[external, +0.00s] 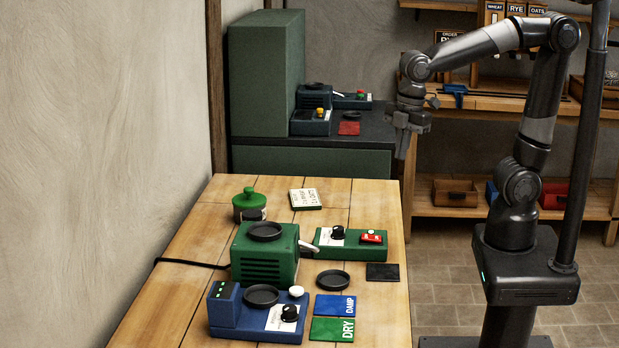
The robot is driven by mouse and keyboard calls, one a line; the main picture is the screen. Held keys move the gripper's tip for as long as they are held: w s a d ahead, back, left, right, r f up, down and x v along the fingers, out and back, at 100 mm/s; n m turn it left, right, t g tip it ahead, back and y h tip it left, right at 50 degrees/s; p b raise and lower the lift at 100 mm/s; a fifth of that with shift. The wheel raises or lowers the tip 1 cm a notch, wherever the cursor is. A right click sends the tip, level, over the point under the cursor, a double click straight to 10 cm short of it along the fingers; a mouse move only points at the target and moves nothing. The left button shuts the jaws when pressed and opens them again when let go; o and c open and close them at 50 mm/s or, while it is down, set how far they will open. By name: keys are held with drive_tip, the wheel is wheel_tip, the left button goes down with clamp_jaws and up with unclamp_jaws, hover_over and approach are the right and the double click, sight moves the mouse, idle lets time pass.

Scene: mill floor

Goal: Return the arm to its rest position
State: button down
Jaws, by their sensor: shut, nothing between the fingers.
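My gripper (404,146) is in the external view, right of centre. It points down from the raised, bent arm, in front of the dark counter's right end and above the far right edge of the wooden table (180,285). It is shut and holds nothing. It touches nothing that I can see. My arm reaches left from its column at the right of the picture.
The table holds a green mill (265,258), a blue device (240,318), a green control box (350,247), a green jar (249,205) and flat cards. A dark counter (350,135) with devices stands behind. Shelves (480,205) stand at the back right.

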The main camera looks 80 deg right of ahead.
drive_tip(key=s+d+m+t, duration=0.4)
drive_tip(key=s+d+m, duration=0.4)
drive_tip(key=m, duration=0.3)
drive_tip(key=shift+s+d+r, duration=0.4)
drive_tip(key=shift+s, duration=0.35)
drive_tip(key=c, duration=2.2)
unclamp_jaws()
